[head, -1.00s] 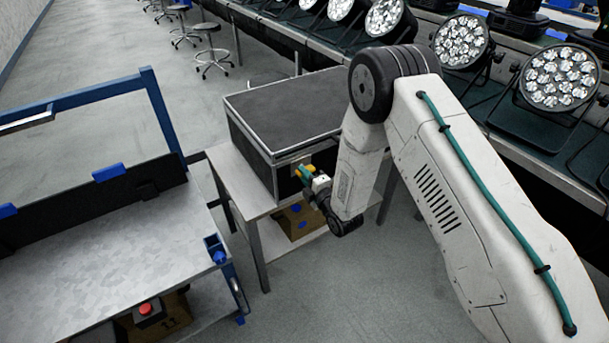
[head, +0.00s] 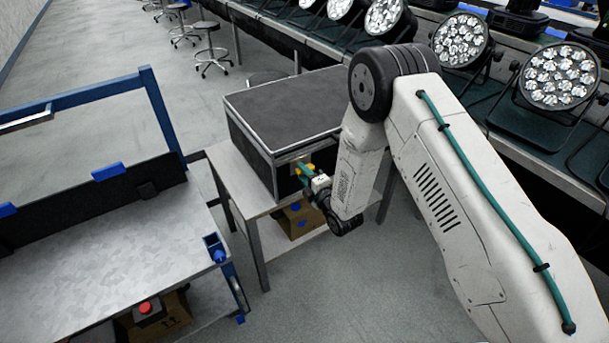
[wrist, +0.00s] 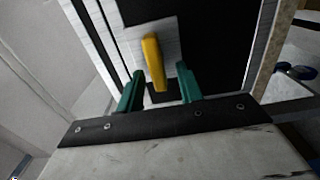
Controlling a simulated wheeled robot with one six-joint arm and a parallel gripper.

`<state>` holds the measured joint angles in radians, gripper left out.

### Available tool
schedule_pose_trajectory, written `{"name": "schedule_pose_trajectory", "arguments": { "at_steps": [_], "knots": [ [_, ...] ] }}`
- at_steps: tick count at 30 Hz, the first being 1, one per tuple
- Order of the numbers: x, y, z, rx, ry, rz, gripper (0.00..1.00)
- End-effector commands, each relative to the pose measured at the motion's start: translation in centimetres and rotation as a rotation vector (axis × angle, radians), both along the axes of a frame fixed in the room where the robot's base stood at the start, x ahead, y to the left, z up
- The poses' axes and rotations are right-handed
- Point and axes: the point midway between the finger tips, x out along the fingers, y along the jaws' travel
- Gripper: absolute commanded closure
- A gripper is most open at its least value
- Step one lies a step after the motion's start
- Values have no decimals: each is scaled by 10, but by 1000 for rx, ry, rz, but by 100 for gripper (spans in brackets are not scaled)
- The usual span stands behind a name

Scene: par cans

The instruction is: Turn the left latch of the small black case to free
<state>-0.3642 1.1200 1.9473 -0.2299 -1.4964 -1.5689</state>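The small black case (head: 281,105) has metal edges and sits on a small table in the head view. Its side face (wrist: 218,32) fills the upper middle of the wrist view. A yellow latch (wrist: 153,62) is on a pale metal plate on that face, tilted slightly off the plate's long axis. My gripper (wrist: 161,86) has two green fingers, apart, one on each side of the latch's lower end. I cannot tell if either finger touches it. In the head view my gripper (head: 306,174) is at the case's front face, and my arm hides the case's right part.
The small table (head: 241,187) has a lower shelf with a cardboard box (head: 296,218). A metal workbench (head: 110,235) with a blue frame stands at the left. A long bench with par cans (head: 461,46) runs along the right. Floor is clear in front.

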Motion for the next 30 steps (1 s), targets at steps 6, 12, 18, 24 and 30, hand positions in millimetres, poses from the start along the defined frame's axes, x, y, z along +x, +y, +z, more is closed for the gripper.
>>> {"name": "schedule_pose_trajectory", "arguments": {
  "at_steps": [6, 12, 18, 24, 30],
  "knots": [
    [-13, -9, 0, -1, 1, -1, 64],
    [-42, -30, -1, -1, 3, -1, 64],
    [-61, -43, -1, -1, 2, -1, 64],
    [-65, -45, 0, 0, 0, -1, 64],
    [-65, -45, 0, 0, 0, -1, 64]
  ]
}}
